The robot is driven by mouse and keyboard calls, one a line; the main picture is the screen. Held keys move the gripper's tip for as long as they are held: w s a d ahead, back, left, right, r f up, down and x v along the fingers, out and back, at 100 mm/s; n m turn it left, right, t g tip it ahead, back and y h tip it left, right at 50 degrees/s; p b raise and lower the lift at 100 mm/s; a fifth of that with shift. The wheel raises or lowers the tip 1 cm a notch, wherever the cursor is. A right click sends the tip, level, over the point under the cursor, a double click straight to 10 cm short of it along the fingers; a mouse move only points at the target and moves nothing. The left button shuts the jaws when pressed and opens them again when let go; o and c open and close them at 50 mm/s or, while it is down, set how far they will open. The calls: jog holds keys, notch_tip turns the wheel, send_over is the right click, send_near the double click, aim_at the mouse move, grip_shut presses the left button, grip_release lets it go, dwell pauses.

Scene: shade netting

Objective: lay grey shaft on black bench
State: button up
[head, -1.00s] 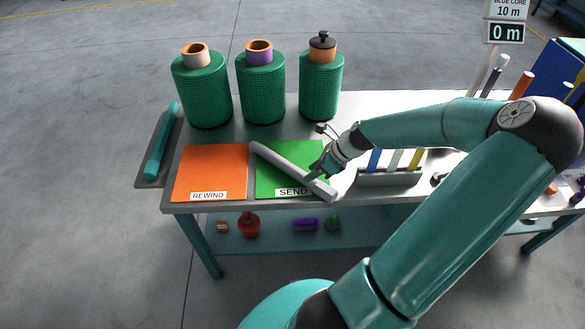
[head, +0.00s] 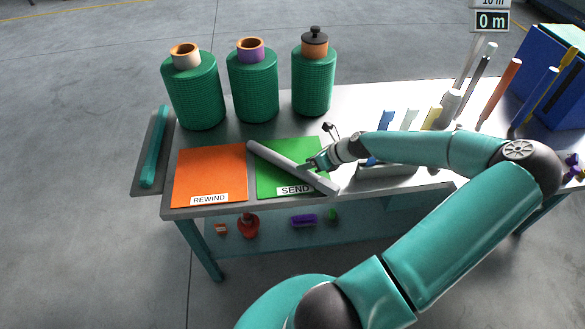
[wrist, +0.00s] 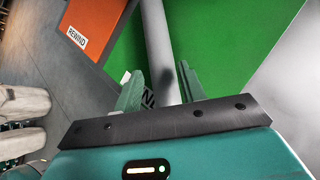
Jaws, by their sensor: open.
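The grey shaft (head: 282,164) lies diagonally across the green SEND mat (head: 300,150) on the metal-topped bench (head: 225,211), its near end past the mat's front right corner. The top looks grey, with dark shading at the left. My gripper (head: 308,166) is open at the shaft's middle, coming from the right. In the wrist view the shaft (wrist: 158,40) runs between the two spread fingers of my gripper (wrist: 160,88). Whether either finger touches it I cannot tell. The shaft's near part is hidden there by my gripper's body.
An orange REWIND mat (head: 210,170) lies left of the green one. Three green net rolls (head: 250,88) stand behind. A dark side shelf (head: 140,180) holds a teal bar (head: 154,145). A rack (head: 385,171) of coloured strips stands right of the mats, partly behind my arm.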

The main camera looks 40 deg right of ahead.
aim_at(290, 167)
jog(key=x, duration=0.5)
jog(key=shift+w+f, duration=0.15)
jog(key=shift+w, duration=0.15)
grip_shut()
